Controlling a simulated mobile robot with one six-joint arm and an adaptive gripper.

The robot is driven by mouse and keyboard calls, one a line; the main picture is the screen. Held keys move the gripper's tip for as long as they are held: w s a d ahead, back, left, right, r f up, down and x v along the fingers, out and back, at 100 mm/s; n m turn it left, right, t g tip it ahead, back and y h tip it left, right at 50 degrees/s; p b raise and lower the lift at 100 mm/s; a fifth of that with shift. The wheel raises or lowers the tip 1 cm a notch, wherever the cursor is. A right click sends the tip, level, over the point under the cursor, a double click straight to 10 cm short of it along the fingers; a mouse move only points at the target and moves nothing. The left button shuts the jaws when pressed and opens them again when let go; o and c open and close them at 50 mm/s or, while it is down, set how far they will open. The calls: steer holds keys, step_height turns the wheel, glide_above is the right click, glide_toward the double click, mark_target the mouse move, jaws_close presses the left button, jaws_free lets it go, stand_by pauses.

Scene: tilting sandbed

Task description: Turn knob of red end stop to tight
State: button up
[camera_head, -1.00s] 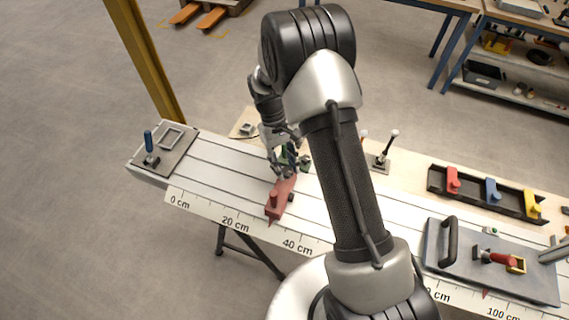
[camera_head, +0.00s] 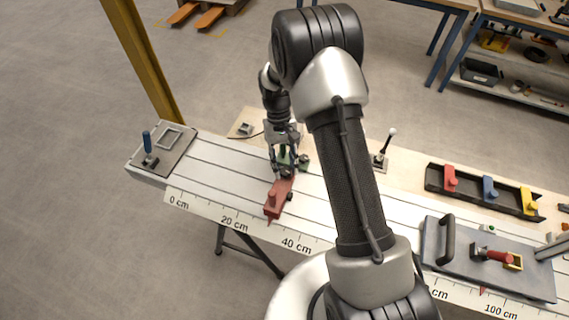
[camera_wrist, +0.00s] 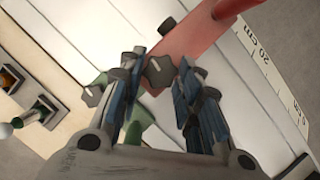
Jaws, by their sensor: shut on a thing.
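The red end stop (camera_head: 279,197) lies across the grooved bed, near the 30 cm part of the scale. In the wrist view its red body (camera_wrist: 195,48) runs to the upper right. Its dark lobed knob (camera_wrist: 160,70) with a white pointer line sits at its near end. My gripper (camera_wrist: 158,72) is shut on this knob, one finger on each side. In the head view my gripper (camera_head: 288,170) stands over the far end of the end stop and hides the knob. The pointer line is visible, but I cannot read a tight mark.
A second dark knob (camera_wrist: 95,95) on a green piece is close beside my left finger in the wrist view. A clamp plate with a blue handle (camera_head: 147,142) is at the bed's left end. A grey plate with a black handle (camera_head: 449,241) lies at the right.

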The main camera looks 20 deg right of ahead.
steer(key=o, duration=1.1)
steer(key=v, duration=1.2)
steer(key=shift+r, duration=0.1)
step_height(320, 180, up, 9)
steer(key=t+b, duration=0.2)
glide_above(285, 168)
steer(key=s+r+t, duration=0.3)
steer(key=s+r, duration=0.3)
steer(key=s, duration=0.1)
steer(key=s+t+b, duration=0.1)
steer(key=s, duration=0.4)
steer(key=s+f+t+b, duration=0.1)
steer(key=s, duration=0.4)
steer(key=s+t+b, duration=0.1)
steer(key=s+t, duration=0.1)
steer(key=s, duration=0.3)
steer(key=shift+f, duration=0.35)
